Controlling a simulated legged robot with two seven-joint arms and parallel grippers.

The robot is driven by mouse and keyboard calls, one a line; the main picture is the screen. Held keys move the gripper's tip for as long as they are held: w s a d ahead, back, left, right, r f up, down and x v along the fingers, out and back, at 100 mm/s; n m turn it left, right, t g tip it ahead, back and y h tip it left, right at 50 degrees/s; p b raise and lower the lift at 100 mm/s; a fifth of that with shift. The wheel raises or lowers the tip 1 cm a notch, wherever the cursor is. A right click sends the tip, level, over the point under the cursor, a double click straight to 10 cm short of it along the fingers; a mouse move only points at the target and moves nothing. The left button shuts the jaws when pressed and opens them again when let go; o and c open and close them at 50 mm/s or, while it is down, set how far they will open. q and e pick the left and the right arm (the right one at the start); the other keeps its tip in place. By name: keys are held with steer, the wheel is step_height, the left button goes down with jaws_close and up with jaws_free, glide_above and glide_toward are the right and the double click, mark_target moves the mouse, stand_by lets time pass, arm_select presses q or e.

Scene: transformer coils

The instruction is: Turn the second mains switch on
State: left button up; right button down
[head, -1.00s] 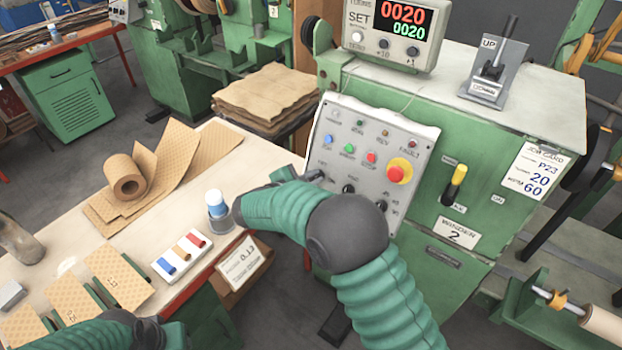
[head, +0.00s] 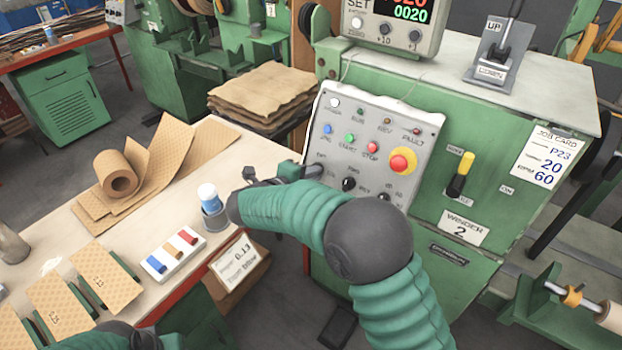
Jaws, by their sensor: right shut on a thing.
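The green Winder 2 cabinet (head: 440,240) stands at the right. On its front a yellow-and-black lever switch (head: 461,175) points up and slightly right, with a small label that looks like "ON" at its right. My right gripper (head: 303,172) is well left of that lever, at the left edge of the grey control panel (head: 345,130). The panel's upper-left lamp (head: 334,103) looks bright white. My left arm shows at the bottom left; its gripper is out of view.
The panel has several buttons and a red stop knob (head: 400,162) on yellow. A counter box (head: 390,25) and an upright black lever (head: 503,40) are on top. The wooden bench (head: 150,225) at left holds paper, a glue pot (head: 211,205) and coloured sticks (head: 170,255).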

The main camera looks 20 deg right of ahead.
steer(key=shift+d+m, duration=0.15)
steer(key=shift+m, duration=0.25)
steer(key=shift+f, duration=0.1)
steer(key=c, duration=1.7)
jaws_free()
steer(key=shift+o, duration=1)
steer(key=shift+w+d+f, duration=0.15)
steer(key=shift+w, duration=0.05)
steer(key=shift+s, duration=0.1)
steer(key=v, duration=1.7)
steer(key=shift+p, duration=0.45)
